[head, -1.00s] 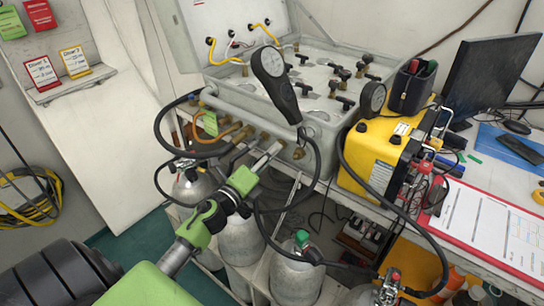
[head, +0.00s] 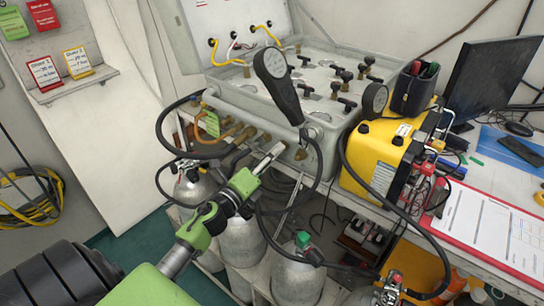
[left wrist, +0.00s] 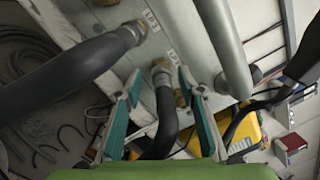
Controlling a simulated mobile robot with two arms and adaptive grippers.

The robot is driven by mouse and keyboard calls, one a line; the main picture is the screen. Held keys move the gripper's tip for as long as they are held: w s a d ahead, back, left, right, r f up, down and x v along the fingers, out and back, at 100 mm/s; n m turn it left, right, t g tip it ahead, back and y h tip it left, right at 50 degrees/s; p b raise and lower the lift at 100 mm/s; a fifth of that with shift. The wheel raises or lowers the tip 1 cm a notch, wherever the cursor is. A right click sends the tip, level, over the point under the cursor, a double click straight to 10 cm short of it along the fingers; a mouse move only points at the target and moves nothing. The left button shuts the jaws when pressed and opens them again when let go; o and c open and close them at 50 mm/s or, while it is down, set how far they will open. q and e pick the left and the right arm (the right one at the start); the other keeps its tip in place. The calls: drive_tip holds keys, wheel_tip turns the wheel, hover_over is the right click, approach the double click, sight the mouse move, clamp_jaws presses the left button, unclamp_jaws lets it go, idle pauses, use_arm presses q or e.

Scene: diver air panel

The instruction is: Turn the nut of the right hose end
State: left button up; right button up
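My left gripper (head: 268,158) reaches up to the front face of the grey air panel (head: 262,108) in the head view. In the left wrist view my left gripper (left wrist: 160,82) is open, one teal-and-grey finger on each side of a black hose end. That hose end's brass nut (left wrist: 161,71) lies between the fingertips, with gaps showing. A second, thicker hose with a brass nut (left wrist: 135,31) meets the panel to the left. The head view shows a brass fitting (head: 300,154) right of the fingers. My right gripper is not in view.
A yellow case (head: 378,150) stands right of the panel. A black gauge (head: 272,65) stands up at the panel's front, and loose black hoses hang around my gripper. Grey cylinders (head: 297,275) stand below. A pale pipe (left wrist: 222,45) runs close right of the fingers.

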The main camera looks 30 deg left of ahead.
use_arm(q)
drive_tip(key=s+f, duration=0.1)
drive_tip(key=s, duration=1.1)
drive_tip(key=shift+a, duration=0.15)
drive_tip(key=shift+f, duration=0.1)
